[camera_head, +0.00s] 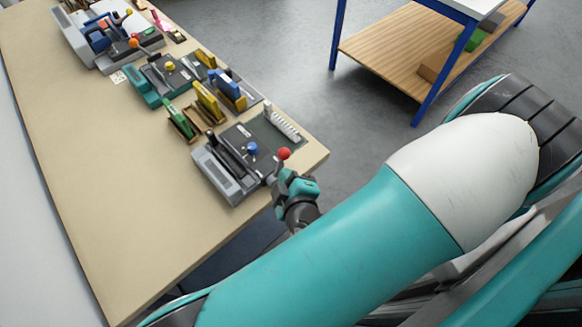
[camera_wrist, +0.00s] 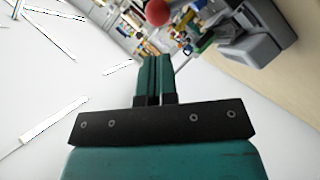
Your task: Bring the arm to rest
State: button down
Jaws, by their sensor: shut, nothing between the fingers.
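In the wrist view my gripper (camera_wrist: 156,62) has its two teal fingers side by side, shut and empty. In the head view the teal and dark grey end of my arm (camera_head: 299,190) is at the table's right edge, beside the grey device with a red ball knob (camera_head: 284,153). The red ball also shows in the wrist view (camera_wrist: 158,12), beyond the fingertips. I cannot tell whether the gripper touches the device. My large teal and white arm links cross the lower right of the head view.
The beige table (camera_head: 110,200) carries a row of devices, including the near grey one (camera_head: 222,170), a teal one (camera_head: 150,90) and several coloured blocks. Its left and front parts are bare. A blue-legged shelf unit (camera_head: 395,50) stands at the top right. Grey floor lies between.

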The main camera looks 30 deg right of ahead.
jog(key=shift+s+a+r, duration=0.2)
jog(key=shift+s, duration=0.4)
jog(key=shift+d, duration=0.15)
